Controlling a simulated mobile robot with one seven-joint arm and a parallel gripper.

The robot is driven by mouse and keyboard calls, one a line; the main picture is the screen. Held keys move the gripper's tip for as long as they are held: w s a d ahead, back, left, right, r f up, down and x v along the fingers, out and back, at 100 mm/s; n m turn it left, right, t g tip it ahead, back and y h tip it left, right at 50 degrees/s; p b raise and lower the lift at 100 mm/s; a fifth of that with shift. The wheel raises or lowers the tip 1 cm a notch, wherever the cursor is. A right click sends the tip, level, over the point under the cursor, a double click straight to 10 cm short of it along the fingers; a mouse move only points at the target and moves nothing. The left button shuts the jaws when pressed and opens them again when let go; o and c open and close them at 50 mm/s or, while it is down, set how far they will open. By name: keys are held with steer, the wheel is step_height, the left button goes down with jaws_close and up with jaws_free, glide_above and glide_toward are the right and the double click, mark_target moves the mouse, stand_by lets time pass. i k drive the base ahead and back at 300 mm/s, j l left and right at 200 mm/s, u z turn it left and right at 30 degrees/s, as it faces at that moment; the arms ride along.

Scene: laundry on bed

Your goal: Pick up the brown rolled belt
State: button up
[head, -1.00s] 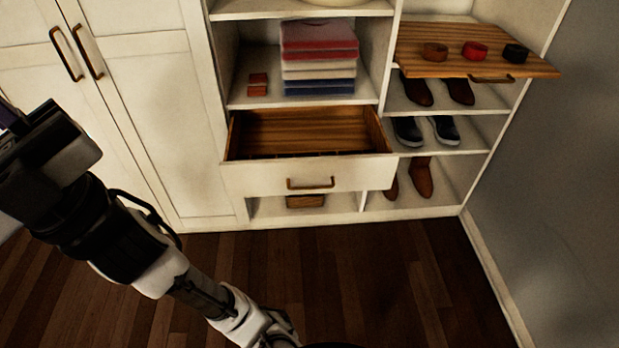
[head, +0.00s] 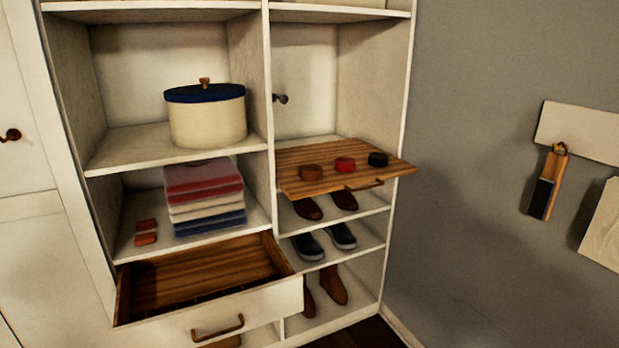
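The brown rolled belt (head: 311,173) lies on a pulled-out wooden board (head: 298,187) on the right side of the closet in the head view. It is the leftmost of three rolled belts in a row. A red rolled belt (head: 345,164) sits to its right, and a black one (head: 378,159) sits farther right. The three belts are apart from each other. My gripper is not in the head view now, so its state is hidden.
An open drawer (head: 248,312) juts out at the lower left of the board. Shoes (head: 340,236) stand on shelves below it. Folded clothes (head: 205,196) and a lidded container (head: 207,119) fill the left shelves. A grey wall (head: 480,200) with a hanging brush (head: 547,184) is at right.

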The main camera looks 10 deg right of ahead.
mark_target(311, 173)
steer(key=i+l, duration=0.55)
steer(key=l, duration=0.15)
steer(key=i+l, duration=0.9)
steer(key=i, duration=0.15)
steer(key=i+l, duration=0.3)
steer(key=i, duration=0.15)
